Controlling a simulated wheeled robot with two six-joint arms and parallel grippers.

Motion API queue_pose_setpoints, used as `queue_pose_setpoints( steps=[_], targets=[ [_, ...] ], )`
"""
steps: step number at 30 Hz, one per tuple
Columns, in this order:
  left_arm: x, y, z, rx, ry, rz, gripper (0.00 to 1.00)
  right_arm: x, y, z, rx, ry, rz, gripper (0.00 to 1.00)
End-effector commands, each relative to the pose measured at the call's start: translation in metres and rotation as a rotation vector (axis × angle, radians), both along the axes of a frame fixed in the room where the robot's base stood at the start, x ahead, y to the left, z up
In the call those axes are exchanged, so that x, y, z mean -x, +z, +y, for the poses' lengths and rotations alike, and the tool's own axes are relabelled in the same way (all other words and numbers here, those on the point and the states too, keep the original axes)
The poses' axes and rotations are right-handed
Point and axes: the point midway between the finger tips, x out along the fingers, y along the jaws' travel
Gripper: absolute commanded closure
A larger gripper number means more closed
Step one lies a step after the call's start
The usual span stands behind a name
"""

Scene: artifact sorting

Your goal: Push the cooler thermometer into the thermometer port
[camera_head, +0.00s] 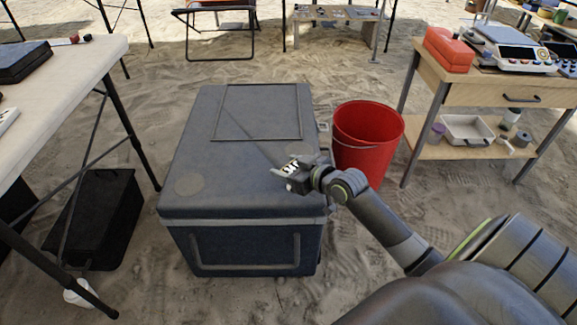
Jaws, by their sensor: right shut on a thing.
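A large dark grey cooler (240,245) stands on the sand in the middle, its lid (215,150) closed. My right gripper (284,170) reaches in from the right over the right part of the lid. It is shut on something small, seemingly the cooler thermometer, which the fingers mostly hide. A thin dark line runs from the fingertips up and left across the lid; I cannot tell whether it is a stem or a shadow. The thermometer port cannot be made out. My left gripper is not in view.
A red bucket (366,140) stands close to the cooler's right side. A wooden table (470,91) with a red case (448,48) is at the right. A pale table (70,70) and a black bin (105,220) are at the left. Open sand lies between.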

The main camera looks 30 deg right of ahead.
Motion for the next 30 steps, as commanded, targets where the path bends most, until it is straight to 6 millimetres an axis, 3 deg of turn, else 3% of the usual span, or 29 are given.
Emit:
queue_pose_setpoints(
  steps=[30],
  targets=[
    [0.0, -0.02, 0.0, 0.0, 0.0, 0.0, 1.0, 0.0, -0.027, 0.0, 0.0, 0.0, 0.001, 0.67]
  ],
)
